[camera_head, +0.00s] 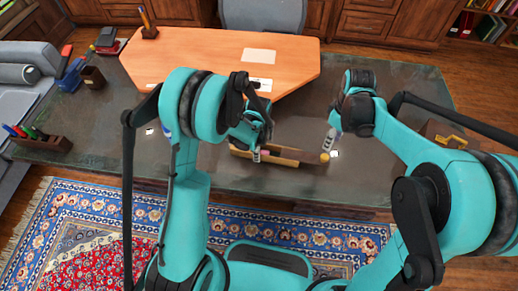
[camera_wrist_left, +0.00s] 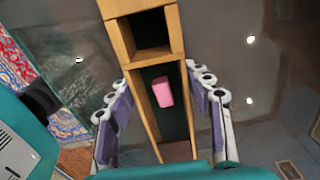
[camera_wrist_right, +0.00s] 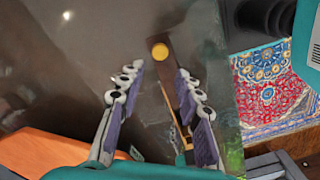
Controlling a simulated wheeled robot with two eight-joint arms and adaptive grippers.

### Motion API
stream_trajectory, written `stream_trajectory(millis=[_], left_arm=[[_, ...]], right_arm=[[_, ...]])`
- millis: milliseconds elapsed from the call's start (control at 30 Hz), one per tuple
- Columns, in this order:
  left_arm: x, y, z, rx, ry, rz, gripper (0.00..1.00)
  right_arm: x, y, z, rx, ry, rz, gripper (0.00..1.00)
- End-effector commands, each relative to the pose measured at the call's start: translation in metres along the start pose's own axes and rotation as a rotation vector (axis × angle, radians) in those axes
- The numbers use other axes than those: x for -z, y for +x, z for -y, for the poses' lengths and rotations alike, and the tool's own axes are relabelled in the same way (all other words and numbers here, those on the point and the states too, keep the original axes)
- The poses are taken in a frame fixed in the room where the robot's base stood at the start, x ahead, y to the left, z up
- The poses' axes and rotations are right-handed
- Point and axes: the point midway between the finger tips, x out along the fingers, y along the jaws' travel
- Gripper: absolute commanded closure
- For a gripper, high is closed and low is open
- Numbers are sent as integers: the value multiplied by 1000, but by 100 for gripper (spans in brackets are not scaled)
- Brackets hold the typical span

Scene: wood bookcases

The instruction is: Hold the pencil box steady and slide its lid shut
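The wooden pencil box (camera_head: 289,157) lies on the dark desk in the head view, its open part showing. In the left wrist view the box (camera_wrist_left: 119,48) has an empty square compartment and a longer one holding a pink eraser (camera_wrist_left: 162,92).
An orange-wood desk section (camera_head: 215,60) with papers lies behind the box. A pen holder (camera_head: 38,143) stands at the far left, and a brown box (camera_head: 442,132) at the right, behind my right arm. Dark desktop around the pencil box is mostly clear.

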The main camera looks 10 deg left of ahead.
Motion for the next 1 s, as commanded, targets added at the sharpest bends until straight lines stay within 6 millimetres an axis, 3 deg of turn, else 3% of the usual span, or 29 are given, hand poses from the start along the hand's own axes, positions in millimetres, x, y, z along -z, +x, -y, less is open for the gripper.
stream_trajectory(millis=[33,100,133,167,300,567,767,1000], left_arm=[[0,0,0,0,0,0,70],[0,0,0,0,0,0,88],[0,0,0,0,0,0,92],[0,0,0,0,0,0,92],[0,0,0,0,0,0,92],[0,0,0,0,0,0,92],[0,0,0,0,0,0,92],[0,0,0,0,0,0,92]], right_arm=[[0,0,0,0,0,0,66],[0,0,0,0,0,0,66],[0,0,0,0,0,0,66],[0,0,0,0,0,0,66],[0,0,0,0,0,0,100],[-4,1,-2,9,89,-9,100],[-22,3,-10,58,510,-40,100],[-50,5,-21,164,1201,-63,100]])
